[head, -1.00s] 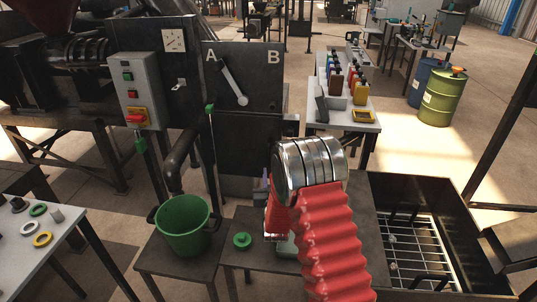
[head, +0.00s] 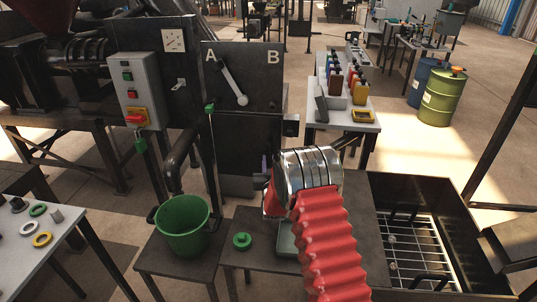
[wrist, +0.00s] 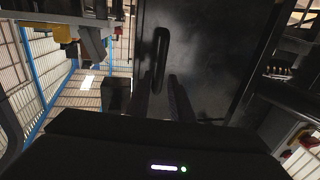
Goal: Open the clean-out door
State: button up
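The clean-out door appears to be the dark plate (head: 250,145) under the A/B panel in the head view. A dark metal panel fills the middle of the wrist view (wrist: 215,55), with a black bar handle (wrist: 160,58) on it. My gripper (wrist: 163,98) points at this panel. Its two fingers are apart, one either side of the handle's line, with nothing visible between them. The fingertips appear just short of the handle; whether they touch it I cannot tell. In the head view my red-sleeved arm hides most of the gripper.
A green bucket (head: 183,228) stands on a low stand left of my arm, near a green knob-like part (head: 242,241). The lever (head: 232,82) points from A down right. A control box (head: 137,90) is at left. A dark grated bin (head: 410,245) is at right.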

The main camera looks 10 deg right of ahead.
aim_at(269, 154)
jog(key=shift+w+d, duration=0.2)
jog(key=shift+w, duration=1.2)
jog(key=shift+w+d, duration=0.15)
jog(key=shift+w, duration=1.25)
jog(key=shift+c, duration=0.2)
grip_shut()
